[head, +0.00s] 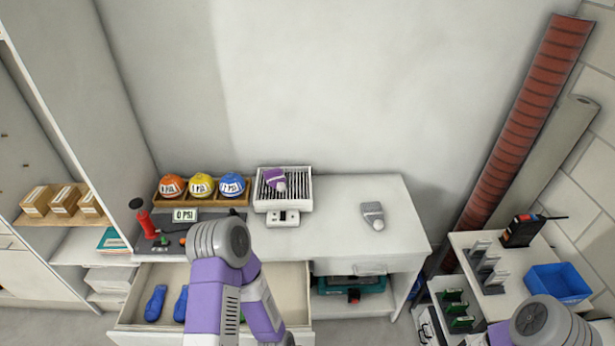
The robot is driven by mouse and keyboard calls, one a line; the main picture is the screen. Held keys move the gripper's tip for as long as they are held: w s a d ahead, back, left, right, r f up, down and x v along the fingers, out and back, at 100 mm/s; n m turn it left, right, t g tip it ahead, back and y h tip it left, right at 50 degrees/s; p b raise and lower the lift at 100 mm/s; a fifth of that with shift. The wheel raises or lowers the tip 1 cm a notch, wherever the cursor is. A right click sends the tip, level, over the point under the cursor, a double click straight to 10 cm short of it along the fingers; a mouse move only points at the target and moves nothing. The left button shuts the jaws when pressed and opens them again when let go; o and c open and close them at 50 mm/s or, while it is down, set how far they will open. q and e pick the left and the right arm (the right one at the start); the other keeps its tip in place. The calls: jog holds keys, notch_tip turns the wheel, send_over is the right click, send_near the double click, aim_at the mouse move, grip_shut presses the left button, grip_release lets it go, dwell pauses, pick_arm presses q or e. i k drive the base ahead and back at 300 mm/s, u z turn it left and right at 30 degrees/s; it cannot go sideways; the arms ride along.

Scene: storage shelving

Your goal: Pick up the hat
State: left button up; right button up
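No thing is plain enough to be named the hat with certainty. A small purple item with a pale end (275,179) lies on a white slatted tray at the back of the white counter. A grey item with a pale end (373,214) of similar shape lies alone on the counter's right part. Either may be the hat; I cannot tell. My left arm rises at the lower middle, in front of the open drawer, and its gripper is not visible. Part of my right arm shows at the bottom right corner, and its gripper is out of view.
The slatted tray (262,205) stands beside orange, yellow and blue balls (201,185) in a wooden holder. A red pump (146,224) stands at the counter's left. The open drawer (302,300) holds blue items. A cart with a blue bin (560,283) is at right.

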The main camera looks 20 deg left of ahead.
aim_at(275, 178)
jog(key=i, duration=1.45)
jog(key=u, duration=2.75)
